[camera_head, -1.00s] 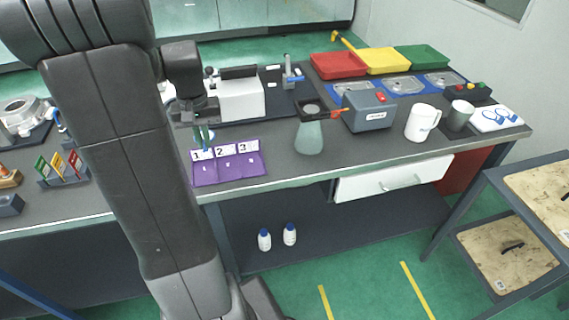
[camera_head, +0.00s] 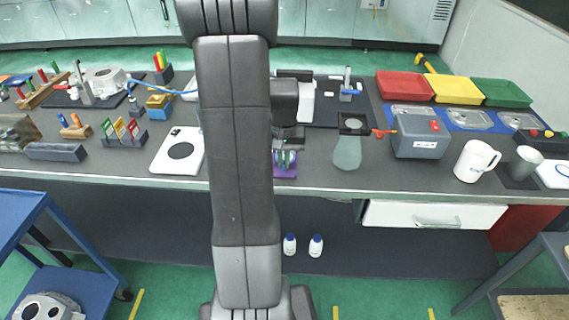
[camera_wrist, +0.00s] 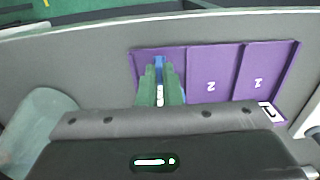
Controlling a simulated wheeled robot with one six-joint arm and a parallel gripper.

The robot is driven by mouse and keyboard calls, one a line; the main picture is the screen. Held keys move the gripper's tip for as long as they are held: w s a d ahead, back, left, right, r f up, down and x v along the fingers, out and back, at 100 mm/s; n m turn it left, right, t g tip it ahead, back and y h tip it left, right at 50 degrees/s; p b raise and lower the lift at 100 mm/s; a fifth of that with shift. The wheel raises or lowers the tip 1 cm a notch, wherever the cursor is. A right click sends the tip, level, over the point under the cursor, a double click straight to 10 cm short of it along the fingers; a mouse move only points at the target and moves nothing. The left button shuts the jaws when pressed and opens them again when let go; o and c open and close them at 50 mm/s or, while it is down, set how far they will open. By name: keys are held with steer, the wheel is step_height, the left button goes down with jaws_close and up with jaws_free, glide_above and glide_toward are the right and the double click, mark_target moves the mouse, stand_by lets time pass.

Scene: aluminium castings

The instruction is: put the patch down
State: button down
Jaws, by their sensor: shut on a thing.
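My gripper (camera_wrist: 161,84) has green fingers. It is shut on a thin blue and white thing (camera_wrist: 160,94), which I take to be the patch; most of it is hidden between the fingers. The purple tray (camera_wrist: 212,60) has numbered compartments. In the wrist view the fingers are over its left compartment, beside the ones marked 2 and 1. I cannot tell whether the patch touches the tray floor. In the head view my gripper (camera_head: 287,160) is at the tray's visible right end (camera_head: 286,173), and my arm hides the rest.
A grey box (camera_head: 420,138) and a white mug (camera_head: 475,161) are further right. A white plate with a dark disc (camera_head: 178,152) lies left of my arm.

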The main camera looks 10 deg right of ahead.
steer(key=shift+f, duration=0.8)
steer(key=shift+f, duration=0.2)
steer(key=c, duration=1.6)
jaws_free()
steer(key=shift+r, duration=0.1)
step_height(320, 180, up, 12)
steer(key=shift+r, duration=0.15)
